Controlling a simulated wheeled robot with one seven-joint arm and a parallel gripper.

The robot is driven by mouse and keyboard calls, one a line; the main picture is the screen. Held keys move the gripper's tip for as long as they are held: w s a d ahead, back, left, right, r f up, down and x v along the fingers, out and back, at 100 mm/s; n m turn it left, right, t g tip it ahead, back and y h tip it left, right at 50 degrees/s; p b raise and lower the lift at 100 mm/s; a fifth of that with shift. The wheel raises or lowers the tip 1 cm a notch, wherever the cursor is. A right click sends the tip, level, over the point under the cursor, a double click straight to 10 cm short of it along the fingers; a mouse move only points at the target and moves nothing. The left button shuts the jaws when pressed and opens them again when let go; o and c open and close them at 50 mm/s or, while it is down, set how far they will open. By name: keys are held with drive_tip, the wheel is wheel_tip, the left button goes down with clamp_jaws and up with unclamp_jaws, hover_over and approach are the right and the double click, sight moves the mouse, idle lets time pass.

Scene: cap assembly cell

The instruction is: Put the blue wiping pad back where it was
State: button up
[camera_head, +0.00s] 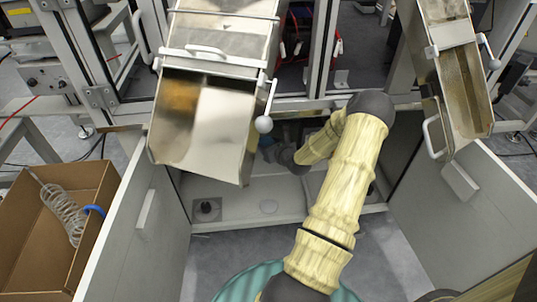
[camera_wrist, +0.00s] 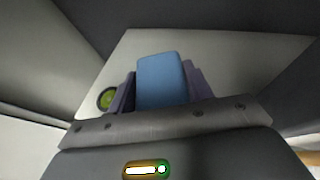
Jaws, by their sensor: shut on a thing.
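The blue wiping pad (camera_wrist: 161,80) stands up between the two dark purple-grey fingers of my gripper (camera_wrist: 162,92) in the wrist view. My gripper is shut on it, and the pad sticks out past the fingertips. A pale flat surface lies beyond the pad; I cannot tell whether the pad touches it. In the head view my arm reaches into the open cabinet (camera_head: 235,212) below the chutes. The gripper end there is mostly hidden behind the left chute and my arm, so the pad cannot be made out clearly.
A metal chute (camera_head: 222,125) overhangs the cabinet's left side, and a narrower chute (camera_head: 462,90) hangs at the right. Open cabinet doors flank my arm, left (camera_head: 130,225) and right (camera_head: 465,225). A cardboard box (camera_head: 40,235) with a coiled hose (camera_head: 62,210) stands at left.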

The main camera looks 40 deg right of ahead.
wheel_tip(320, 180, down, 5)
drive_tip(key=shift+b, duration=1.15)
drive_tip(key=shift+s+d+r, duration=0.1)
drive_tip(key=shift+d, duration=0.05)
drive_tip(key=o, duration=1.1)
